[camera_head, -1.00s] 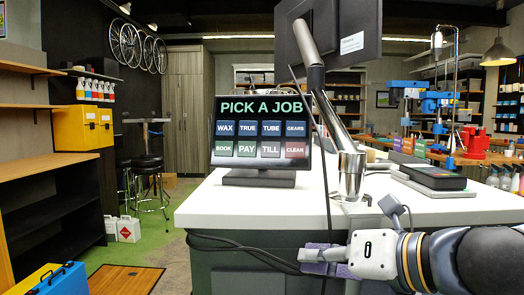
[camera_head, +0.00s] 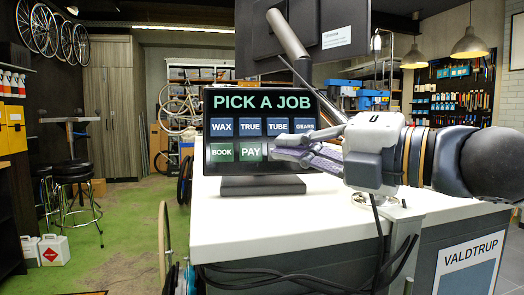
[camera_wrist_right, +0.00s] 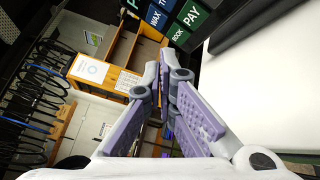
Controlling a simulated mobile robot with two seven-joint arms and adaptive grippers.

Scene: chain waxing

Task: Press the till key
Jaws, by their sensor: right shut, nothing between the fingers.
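The touch screen (camera_head: 262,102) stands on the white counter and reads PICK A JOB. Its WAX, TRUE, TUBE and GEARS keys show in the upper row, with the BOOK key (camera_head: 222,152) and PAY key (camera_head: 250,152) below. The TILL key's place, right of PAY, is covered by my right gripper (camera_head: 277,149). That gripper is shut and empty, reaching in from the right across the screen's lower right; I cannot tell whether it touches. In the right wrist view its fingertips (camera_wrist_right: 164,72) are together, below the PAY key (camera_wrist_right: 190,14). My left gripper is not in view.
The white counter (camera_head: 240,221) extends below and right of the screen. A large dark monitor (camera_head: 310,35) on a metal arm hangs above it. Black cables (camera_head: 300,278) hang at the counter's front. Stools (camera_head: 72,172) stand on the green floor at left.

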